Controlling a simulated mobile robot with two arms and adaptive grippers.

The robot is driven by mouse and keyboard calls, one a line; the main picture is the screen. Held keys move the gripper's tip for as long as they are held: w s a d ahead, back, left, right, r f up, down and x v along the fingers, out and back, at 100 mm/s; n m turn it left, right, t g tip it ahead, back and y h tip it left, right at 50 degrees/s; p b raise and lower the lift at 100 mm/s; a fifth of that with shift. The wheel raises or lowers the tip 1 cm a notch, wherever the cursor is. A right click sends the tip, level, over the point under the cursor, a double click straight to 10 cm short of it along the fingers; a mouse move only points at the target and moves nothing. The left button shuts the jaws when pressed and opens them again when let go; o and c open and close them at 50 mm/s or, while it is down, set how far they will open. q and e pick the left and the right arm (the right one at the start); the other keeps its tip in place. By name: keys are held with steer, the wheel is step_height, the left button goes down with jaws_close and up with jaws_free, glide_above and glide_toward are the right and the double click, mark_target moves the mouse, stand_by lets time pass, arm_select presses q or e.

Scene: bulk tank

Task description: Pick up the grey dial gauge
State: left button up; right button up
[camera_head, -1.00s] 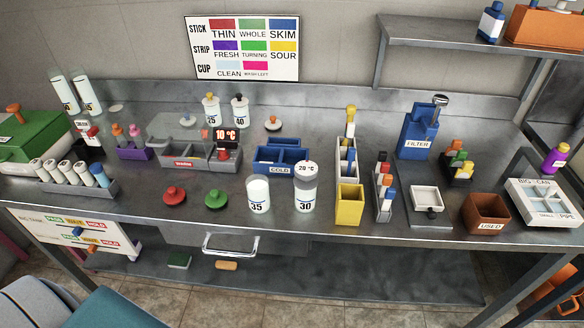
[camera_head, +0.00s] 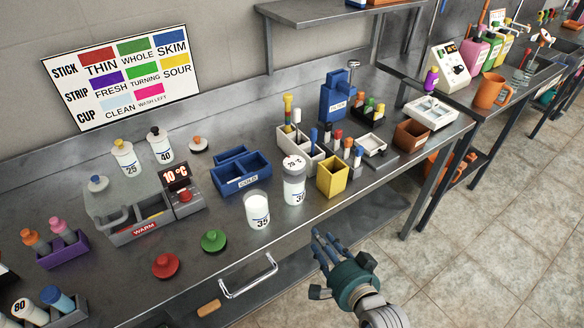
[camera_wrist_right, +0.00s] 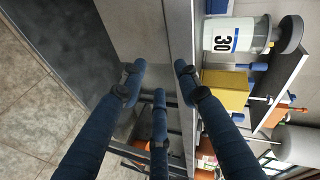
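A round gauge (camera_head: 293,162) with a white face reading "20 °C" sits on top of the white jar marked 30 (camera_head: 294,190), near the front of the steel bench. In the right wrist view the jar (camera_wrist_right: 228,37) lies sideways at the upper right, with the gauge's grey body (camera_wrist_right: 290,35) at its end. My right gripper (camera_head: 325,240) is in front of the bench edge, below and right of the jar and apart from it. Its fingers (camera_wrist_right: 160,76) are spread with nothing between them. My left gripper is not in view.
A white jar marked 35 (camera_head: 257,209) stands just left of jar 30. A yellow bin (camera_head: 331,178) stands close on its right, and a blue COLD box (camera_head: 240,176) is behind. A drawer handle (camera_head: 248,278) sticks out from the bench front.

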mark_target(298, 167)
step_height(298, 167, up, 15)
steer(key=w+a+m+t+y, duration=0.2)
steer(key=w+a+m+t, duration=0.1)
steer(key=m+t, duration=0.1)
steer(key=x, duration=0.2)
steer(key=p+x, duration=0.1)
steer(key=x, duration=0.1)
steer(key=shift+r, duration=0.3)
steer(key=p+x, duration=0.1)
steer(key=x, duration=0.4)
steer(key=shift+w+a+f, duration=0.2)
steer(key=shift+w, duration=0.2)
steer(key=shift+s, duration=0.1)
jaws_close()
